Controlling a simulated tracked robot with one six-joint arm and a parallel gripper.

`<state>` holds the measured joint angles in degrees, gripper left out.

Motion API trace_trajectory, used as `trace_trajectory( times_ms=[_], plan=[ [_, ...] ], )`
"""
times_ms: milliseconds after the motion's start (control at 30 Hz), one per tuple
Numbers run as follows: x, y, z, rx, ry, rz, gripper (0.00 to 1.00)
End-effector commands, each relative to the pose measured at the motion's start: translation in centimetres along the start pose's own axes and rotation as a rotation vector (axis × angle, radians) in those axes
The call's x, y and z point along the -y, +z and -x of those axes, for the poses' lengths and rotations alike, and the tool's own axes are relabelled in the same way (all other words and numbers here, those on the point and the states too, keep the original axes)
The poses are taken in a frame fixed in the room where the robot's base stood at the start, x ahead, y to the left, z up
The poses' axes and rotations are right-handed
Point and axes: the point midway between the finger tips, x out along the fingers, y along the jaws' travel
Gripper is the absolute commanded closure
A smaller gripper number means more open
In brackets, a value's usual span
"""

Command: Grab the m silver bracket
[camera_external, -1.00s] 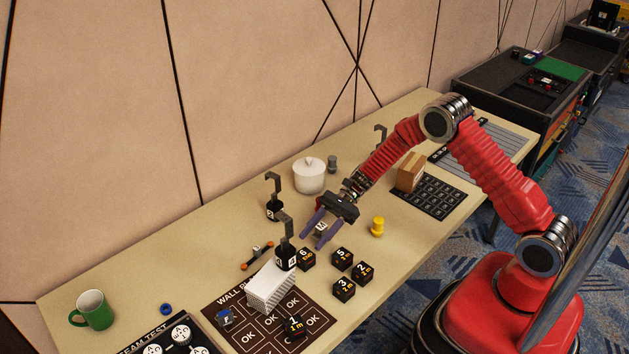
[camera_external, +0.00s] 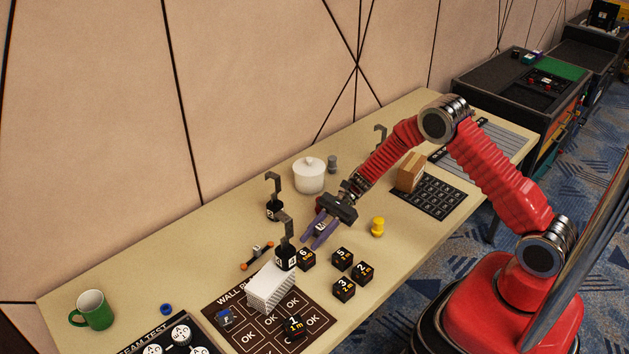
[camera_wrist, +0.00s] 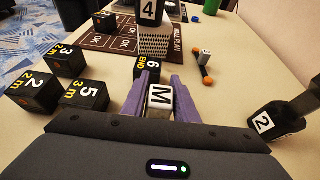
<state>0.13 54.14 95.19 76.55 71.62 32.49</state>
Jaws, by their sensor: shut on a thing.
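The M silver bracket (camera_wrist: 160,98) is a small pale block with a black letter M on its face. It sits between the two purple fingers of my gripper (camera_wrist: 162,88) in the wrist view. In the external view my gripper (camera_external: 312,241) points down and left, low over the tan table, with its fingers shut on the bracket. The fingers hide most of the bracket there. I cannot tell whether the bracket touches the table.
A black hook stand marked 4 (camera_external: 286,256) and a black block marked 6 (camera_external: 306,260) are close ahead of the fingers. A hook stand marked 2 (camera_wrist: 270,122) is to the right in the wrist view. Blocks 5 (camera_wrist: 87,95), 2 (camera_wrist: 32,93) and 3 (camera_wrist: 64,60) are left.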

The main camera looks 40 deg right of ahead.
Motion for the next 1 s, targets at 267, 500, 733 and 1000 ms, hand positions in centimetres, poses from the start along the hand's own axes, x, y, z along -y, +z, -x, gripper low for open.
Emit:
trace_trajectory(
  times_ms=[267,500,733,1000],
  plan=[
    [0.0,0.0,0.0,0.000,0.000,0.000,1.00],
    [0.0,0.1,0.0,0.000,0.000,0.001,1.00],
    [0.1,1.0,0.4,0.000,-0.001,0.003,1.00],
    [0.0,4.6,1.9,0.001,0.000,0.005,1.00]
  ],
)
